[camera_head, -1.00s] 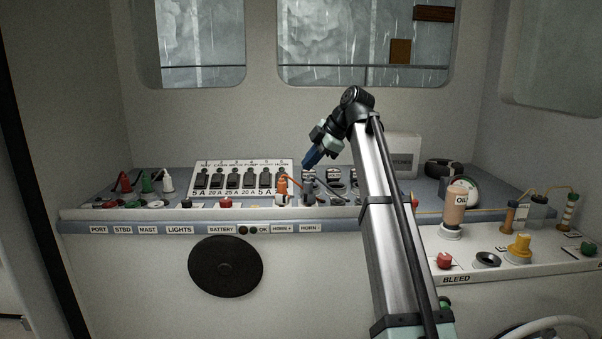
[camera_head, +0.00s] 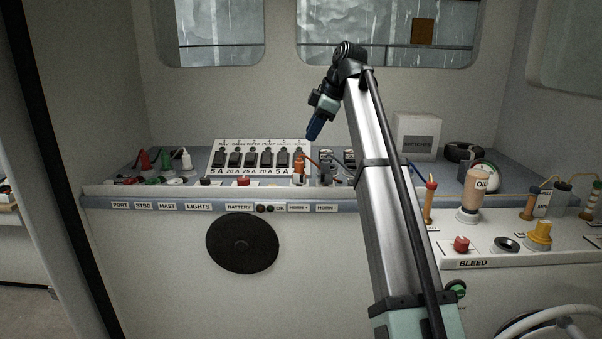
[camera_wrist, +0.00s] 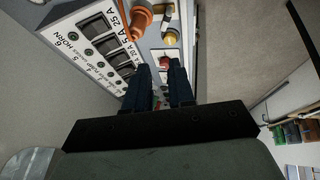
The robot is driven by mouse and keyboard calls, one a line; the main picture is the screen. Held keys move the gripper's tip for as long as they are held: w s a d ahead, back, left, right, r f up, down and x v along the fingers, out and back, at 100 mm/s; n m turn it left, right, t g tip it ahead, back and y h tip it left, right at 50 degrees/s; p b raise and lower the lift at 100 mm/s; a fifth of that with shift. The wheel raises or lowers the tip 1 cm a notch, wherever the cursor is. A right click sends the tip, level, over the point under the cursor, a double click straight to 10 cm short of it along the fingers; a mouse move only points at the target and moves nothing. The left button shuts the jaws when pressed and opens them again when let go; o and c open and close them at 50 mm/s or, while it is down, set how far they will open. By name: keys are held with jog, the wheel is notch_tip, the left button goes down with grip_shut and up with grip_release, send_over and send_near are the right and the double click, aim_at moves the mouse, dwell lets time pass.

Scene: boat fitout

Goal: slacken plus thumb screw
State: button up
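An orange-red knobbed post (camera_head: 299,171) stands on the console above the HORN + label (camera_head: 298,208); it looks like the plus thumb screw, with an orange wire running from it to the right. A dark post (camera_head: 325,172) stands beside it, above the HORN - label. My gripper (camera_head: 312,136) hangs in the air above these posts, tilted down and apart from them. In the wrist view its two dark blue fingers (camera_wrist: 161,82) are parted with nothing between them. An orange part (camera_wrist: 138,22) shows beyond the fingers there; I cannot tell whether it is the same post.
A white breaker panel (camera_head: 260,158) with several black switches stands just left of the posts. A red button (camera_head: 243,181) sits in front of it. Coloured boots (camera_head: 145,160) stand at far left.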

jog(key=m, duration=0.6)
send_near(299, 181)
jog(key=shift+h, duration=0.4)
jog(key=x, duration=0.5)
jog(key=w+a+x, duration=0.1)
jog(key=x, duration=0.1)
jog(key=shift+r, duration=0.1)
grip_shut()
